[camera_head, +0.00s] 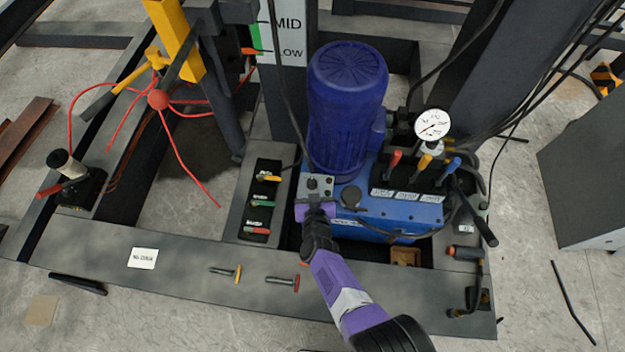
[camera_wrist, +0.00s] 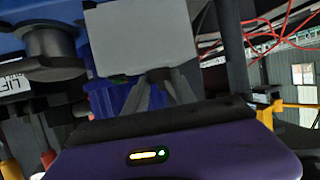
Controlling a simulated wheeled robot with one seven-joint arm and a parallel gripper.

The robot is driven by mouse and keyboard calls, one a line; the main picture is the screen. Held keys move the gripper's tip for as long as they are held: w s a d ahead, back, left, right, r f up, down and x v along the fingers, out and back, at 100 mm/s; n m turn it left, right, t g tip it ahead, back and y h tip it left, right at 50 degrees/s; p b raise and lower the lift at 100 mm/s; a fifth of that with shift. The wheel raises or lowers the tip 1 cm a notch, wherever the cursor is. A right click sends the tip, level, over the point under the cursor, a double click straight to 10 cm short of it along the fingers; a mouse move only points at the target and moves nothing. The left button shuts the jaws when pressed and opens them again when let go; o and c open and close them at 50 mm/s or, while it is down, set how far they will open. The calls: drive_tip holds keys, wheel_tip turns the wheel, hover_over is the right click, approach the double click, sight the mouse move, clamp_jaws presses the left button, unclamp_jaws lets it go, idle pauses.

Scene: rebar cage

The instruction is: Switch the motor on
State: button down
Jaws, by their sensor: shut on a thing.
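The motor (camera_head: 347,110) is a large dark-blue upright cylinder with a finned top. It stands on the blue pump unit (camera_head: 400,212). A small grey switch box (camera_head: 316,186) with a dark knob on top sits at the motor's foot, to the left. My gripper (camera_head: 316,201) is at the front of this box, with my purple arm reaching up from below. In the wrist view, its two dark fingers close together at the underside of a plain grey box (camera_wrist: 140,35). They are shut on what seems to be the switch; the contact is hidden.
Red, yellow and blue levers (camera_head: 425,163) and a pressure gauge (camera_head: 432,124) stand right of the motor. A slotted panel (camera_head: 262,205) with coloured handles lies left of the box. Small tools lie on the front beam (camera_head: 180,262). Black hoses hang nearby.

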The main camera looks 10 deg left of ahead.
drive_tip(key=m+h, duration=0.1)
drive_tip(key=m+h+b, duration=0.1)
drive_tip(key=h, duration=0.1)
drive_tip(key=shift+s+a+f+m, duration=0.1)
drive_tip(key=shift+a+f+m, duration=0.1)
drive_tip(key=shift+m, duration=0.1)
drive_tip(key=m+h+b, duration=0.1)
drive_tip(key=b, duration=0.1)
drive_tip(key=m+h+b, duration=0.2)
drive_tip(key=h+b, duration=0.1)
drive_tip(key=shift+a+f+m+g+b, duration=0.15)
drive_tip(key=shift+f+m+g+b, duration=0.15)
drive_tip(key=shift+g, duration=0.1)
drive_tip(key=m+g+h+b, duration=0.1)
drive_tip(key=m+h+b, duration=0.1)
drive_tip(key=b, duration=0.2)
drive_tip(key=m+g+h+b, duration=0.1)
drive_tip(key=h+b, duration=0.1)
drive_tip(key=b, duration=0.1)
drive_tip(key=shift+a+m+b, duration=0.2)
drive_tip(key=shift+m+b, duration=0.15)
drive_tip(key=shift+m, duration=0.05)
drive_tip(key=m+g+b, duration=0.1)
drive_tip(key=b, duration=0.1)
drive_tip(key=shift+r+h+b, duration=0.2)
drive_tip(key=shift+h+b, duration=0.1)
drive_tip(key=shift+h, duration=0.1)
drive_tip(key=shift+r+m+g+h+b, duration=0.2)
drive_tip(key=shift+m+g+h+b, duration=0.1)
drive_tip(key=shift+b, duration=0.25)
